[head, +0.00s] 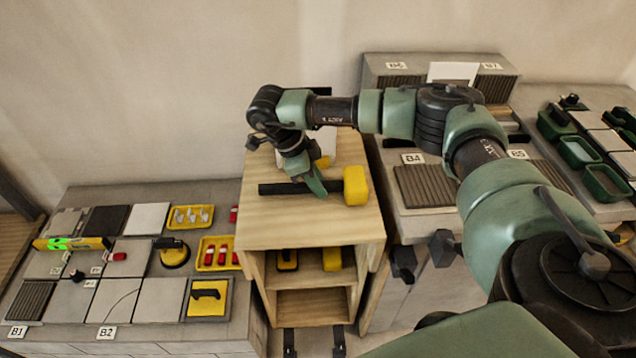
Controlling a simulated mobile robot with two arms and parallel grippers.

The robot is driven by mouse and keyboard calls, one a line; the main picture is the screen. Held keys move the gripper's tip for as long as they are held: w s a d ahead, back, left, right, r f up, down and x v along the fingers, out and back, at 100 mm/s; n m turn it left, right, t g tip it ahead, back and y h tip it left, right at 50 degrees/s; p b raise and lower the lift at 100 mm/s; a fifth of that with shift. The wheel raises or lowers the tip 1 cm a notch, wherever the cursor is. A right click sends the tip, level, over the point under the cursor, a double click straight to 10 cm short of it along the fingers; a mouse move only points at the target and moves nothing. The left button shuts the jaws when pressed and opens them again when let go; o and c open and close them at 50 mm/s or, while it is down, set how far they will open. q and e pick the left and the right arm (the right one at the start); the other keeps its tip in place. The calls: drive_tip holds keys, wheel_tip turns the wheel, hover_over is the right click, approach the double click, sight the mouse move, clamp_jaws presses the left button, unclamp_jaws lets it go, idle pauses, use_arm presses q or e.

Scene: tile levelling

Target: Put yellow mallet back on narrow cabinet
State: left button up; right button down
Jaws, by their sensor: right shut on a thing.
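The yellow mallet (356,186) has a yellow block head at the right and a dark handle pointing left. It lies level over the wooden top of the narrow cabinet (262,226); I cannot tell whether it touches the top or hangs just above it. My right gripper (316,186) comes down from above and is shut on the mallet's handle, near the head. The fingers hide part of the handle. My left gripper is not in view.
A white and yellow object (324,146) stands behind on the cabinet top, partly hidden by my arm. Yellow and black items (288,260) sit on the cabinet's shelf. A low bench (222,335) with tiles is at the left. Benches with tiles and green trays (580,152) are at the right.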

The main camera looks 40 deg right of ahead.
drive_tip(key=c, duration=1.2)
unclamp_jaws()
drive_tip(key=b+v, duration=0.1)
drive_tip(key=v, duration=0.7)
drive_tip(key=shift+s, duration=0.1)
